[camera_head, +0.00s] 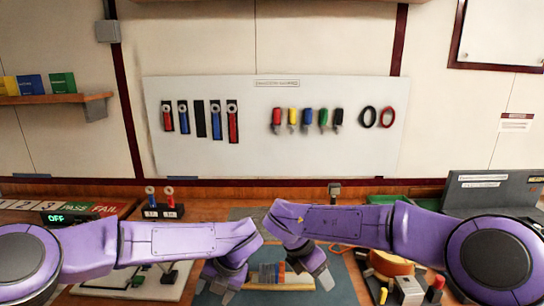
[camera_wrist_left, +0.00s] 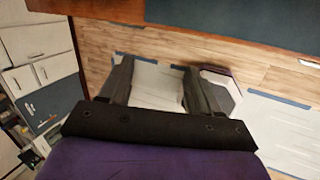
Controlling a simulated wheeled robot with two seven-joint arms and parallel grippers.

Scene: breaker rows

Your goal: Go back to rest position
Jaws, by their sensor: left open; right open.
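My left gripper (camera_head: 214,288) hangs low over the front of the workbench, left of centre in the head view. In the left wrist view its two dark fingers stand apart with nothing between them (camera_wrist_left: 158,82). My right gripper (camera_head: 318,276) hangs at a similar height, right of centre, with its fingers apart and empty. Both arms are bent inward, with their elbows close together at mid-picture.
A dark mat (camera_head: 345,284) covers the bench middle. A small stand with red and blue tools (camera_head: 163,211) is behind my left arm. Loose yellow, white and red parts (camera_head: 408,290) lie at right. A tool board (camera_head: 250,145) hangs on the wall.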

